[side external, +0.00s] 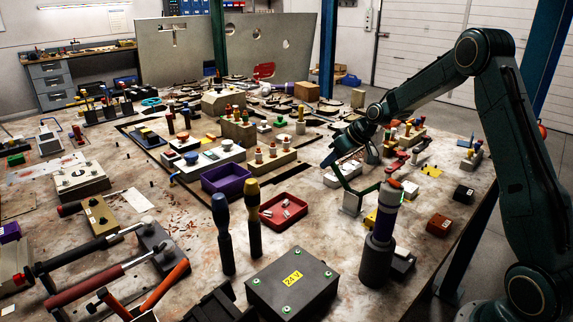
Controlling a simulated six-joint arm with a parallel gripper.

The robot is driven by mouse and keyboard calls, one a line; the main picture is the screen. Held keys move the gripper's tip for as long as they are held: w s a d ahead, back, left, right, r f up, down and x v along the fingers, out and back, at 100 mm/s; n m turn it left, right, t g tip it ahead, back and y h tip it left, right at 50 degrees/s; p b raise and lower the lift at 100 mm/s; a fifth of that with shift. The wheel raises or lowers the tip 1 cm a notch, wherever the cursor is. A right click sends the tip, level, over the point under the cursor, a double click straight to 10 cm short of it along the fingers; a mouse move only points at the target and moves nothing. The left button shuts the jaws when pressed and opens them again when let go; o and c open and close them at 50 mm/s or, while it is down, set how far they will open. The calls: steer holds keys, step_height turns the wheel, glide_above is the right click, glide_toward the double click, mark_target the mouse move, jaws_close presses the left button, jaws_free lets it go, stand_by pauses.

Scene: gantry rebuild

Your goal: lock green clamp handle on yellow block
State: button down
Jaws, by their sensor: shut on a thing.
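My gripper (343,172) reaches down at the right-centre of the table, small and dark in this view. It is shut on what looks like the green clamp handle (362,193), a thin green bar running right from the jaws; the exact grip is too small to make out. A pale upright block (352,203) stands just below the bar. A yellow block (370,218) shows near the bar's right end, partly hidden behind an upright tool with a purple band (384,222). I cannot tell whether the clamp touches the yellow block.
A purple bin (226,181) and a red tray (283,211) lie left of my gripper. Two upright screwdrivers (254,220) and a grey 24 V box (292,282) stand in front. Small coloured parts crowd the table behind. A brown block (439,225) sits near the right edge.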

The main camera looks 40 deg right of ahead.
steer(key=s+r+t, duration=0.1)
steer(key=t, duration=0.1)
steer(key=s+r+t, duration=0.1)
steer(key=s+t, duration=0.1)
steer(key=shift+s+r, duration=0.1)
steer(key=shift+r, duration=0.05)
steer(key=shift+s+r+n+t+y, duration=0.1)
steer(key=shift+s+r+n+t, duration=0.1)
steer(key=shift+s+t, duration=0.55)
steer(key=shift+s+r+n+t+y, duration=0.1)
steer(key=shift+s+r+n+t, duration=0.1)
steer(key=shift+s+t, duration=0.55)
steer(key=shift+s+r+n+t+y, duration=0.1)
steer(key=shift+s+r+n+t, duration=0.1)
steer(key=shift+s+t, duration=0.5)
steer(key=shift+w+t, duration=0.1)
steer(key=shift+t, duration=0.2)
steer(key=c, duration=1.4)
jaws_free()
steer(key=shift+f, duration=0.1)
steer(key=shift+v, duration=3.75)
